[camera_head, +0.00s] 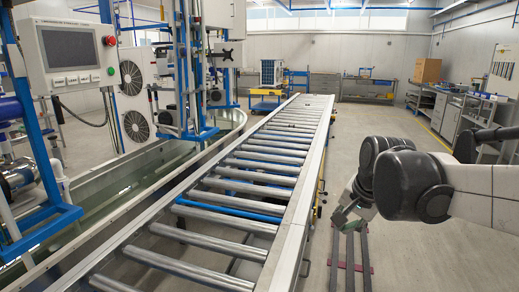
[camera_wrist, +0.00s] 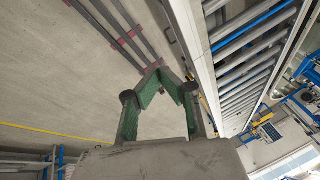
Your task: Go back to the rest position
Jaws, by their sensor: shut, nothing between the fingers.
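My gripper (camera_wrist: 168,77) is in the wrist view with its green-padded fingers brought together at the tips. Nothing shows between them. In the head view my gripper (camera_head: 342,216) is at the lower right, small and partly hidden behind my grey arm links. It is to the right of the roller conveyor (camera_head: 300,190), above the floor and over dark floor rails (camera_head: 350,262). In the wrist view the fingertips overlap the dark rails (camera_wrist: 113,34) in the picture, and the conveyor's side rail (camera_wrist: 196,60) runs close to their right.
A control panel (camera_head: 70,55) with a screen and a red button stands at the upper left of the head view. Fan units (camera_head: 135,125) stand behind the trough. Workbenches (camera_head: 445,105) line the right. Bare floor (camera_head: 385,130) lies beyond my arm.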

